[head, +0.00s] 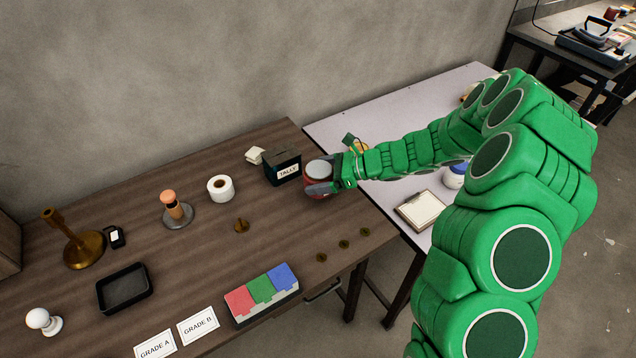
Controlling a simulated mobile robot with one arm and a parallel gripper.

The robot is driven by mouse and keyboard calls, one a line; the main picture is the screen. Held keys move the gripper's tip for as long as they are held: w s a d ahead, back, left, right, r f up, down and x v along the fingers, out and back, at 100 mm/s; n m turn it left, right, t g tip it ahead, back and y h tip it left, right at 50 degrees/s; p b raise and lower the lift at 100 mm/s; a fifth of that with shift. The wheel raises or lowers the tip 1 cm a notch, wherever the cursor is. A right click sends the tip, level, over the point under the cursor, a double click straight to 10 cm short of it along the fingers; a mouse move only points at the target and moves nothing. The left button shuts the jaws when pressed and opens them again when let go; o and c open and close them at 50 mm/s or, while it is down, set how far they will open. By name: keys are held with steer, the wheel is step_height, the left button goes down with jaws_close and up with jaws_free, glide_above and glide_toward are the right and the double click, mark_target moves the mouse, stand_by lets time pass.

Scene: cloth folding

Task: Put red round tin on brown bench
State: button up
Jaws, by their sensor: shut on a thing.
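The red round tin (317,172) has a pale lid and is at the right end of the brown bench (190,245), beside the black tally box (283,166). My gripper (322,186) reaches in from the right and is shut on the tin, with a dark finger across its front side. The far finger is mostly hidden behind the tin. The tin looks upright. I cannot tell whether its base touches the bench top or is slightly above it.
A white tape roll (221,188), a wooden stamp (172,207), a brass stand (78,243), a black tray (124,288) and a coloured block (261,294) stand on the bench. A pale table (385,110) adjoins at right. Bench space in front of the tin is mostly clear.

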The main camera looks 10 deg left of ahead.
steer(key=shift+w+a+f, duration=0.2)
steer(key=shift+w+f, duration=0.25)
steer(key=shift+f, duration=1.45)
steer(key=shift+f, duration=0.1)
steer(key=o, duration=1.1)
steer(key=shift+o, duration=0.2)
steer(key=shift+d+r, duration=0.2)
steer(key=shift+d, duration=0.05)
steer(key=v, duration=1.1)
steer(key=shift+s+d, duration=0.1)
steer(key=shift+d, duration=0.15)
